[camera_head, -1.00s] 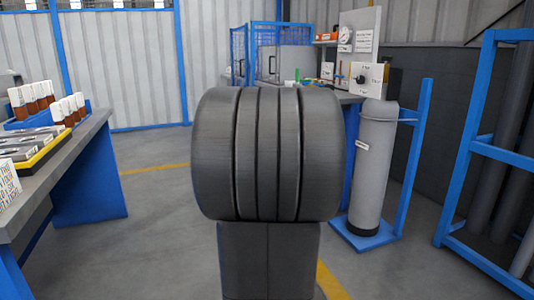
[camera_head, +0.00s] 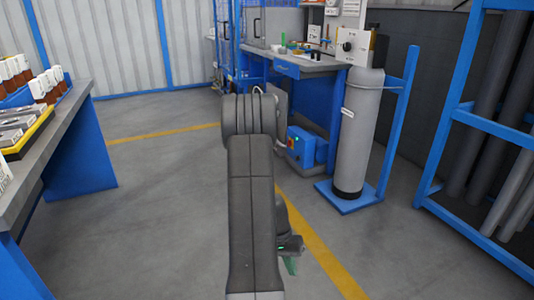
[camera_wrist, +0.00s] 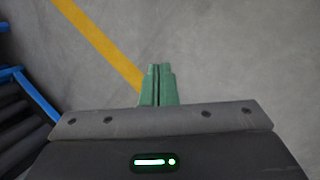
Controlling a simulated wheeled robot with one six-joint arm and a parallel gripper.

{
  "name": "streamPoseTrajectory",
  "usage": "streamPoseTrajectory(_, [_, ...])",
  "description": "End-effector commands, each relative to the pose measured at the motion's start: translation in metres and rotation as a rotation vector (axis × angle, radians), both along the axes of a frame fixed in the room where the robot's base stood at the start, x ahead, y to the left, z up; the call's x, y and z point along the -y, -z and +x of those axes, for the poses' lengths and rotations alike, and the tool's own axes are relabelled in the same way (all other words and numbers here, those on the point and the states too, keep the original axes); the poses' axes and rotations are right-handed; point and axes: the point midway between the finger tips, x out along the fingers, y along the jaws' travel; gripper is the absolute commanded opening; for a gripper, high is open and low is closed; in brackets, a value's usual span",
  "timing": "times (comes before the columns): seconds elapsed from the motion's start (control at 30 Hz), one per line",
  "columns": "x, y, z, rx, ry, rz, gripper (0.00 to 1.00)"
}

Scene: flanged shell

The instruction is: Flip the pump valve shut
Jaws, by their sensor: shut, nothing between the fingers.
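My gripper shows in the wrist view (camera_wrist: 158,85) with its two green fingers side by side, shut and empty, over bare grey floor. In the head view its green fingertips (camera_head: 290,265) show low, right of my arm. A blue machine, perhaps the pump (camera_head: 301,146), stands on the floor under the far bench, beyond my arm and to its right. It has a small red spot and a pale hose beside it. My arm hides part of that area. I cannot make out a valve lever on it. My gripper is well apart from it.
A grey gas cylinder (camera_head: 359,135) stands on a blue base right of the bench (camera_head: 300,63). A blue rack (camera_head: 480,137) with grey pipes is at right. A table (camera_head: 53,135) with trays and bottles is at left. Floor between is clear, with a yellow line (camera_head: 325,255).

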Motion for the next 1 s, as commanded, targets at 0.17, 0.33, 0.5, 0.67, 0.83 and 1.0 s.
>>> streamPoseTrajectory(0.17, [-0.006,0.044,0.06,0.065,0.123,-0.05,0.0])
streamPoseTrajectory(0.33, [-0.011,0.079,0.093,0.114,0.211,-0.081,0.0])
streamPoseTrajectory(0.5, [-0.014,0.096,0.107,0.139,0.254,-0.095,0.0])
streamPoseTrajectory(0.67, [-0.014,0.1,0.11,0.144,0.263,-0.098,0.0])
streamPoseTrajectory(0.83, [-0.014,0.1,0.109,0.144,0.262,-0.098,0.0])
streamPoseTrajectory(1.0, [-0.014,0.099,0.109,0.143,0.261,-0.097,0.0])
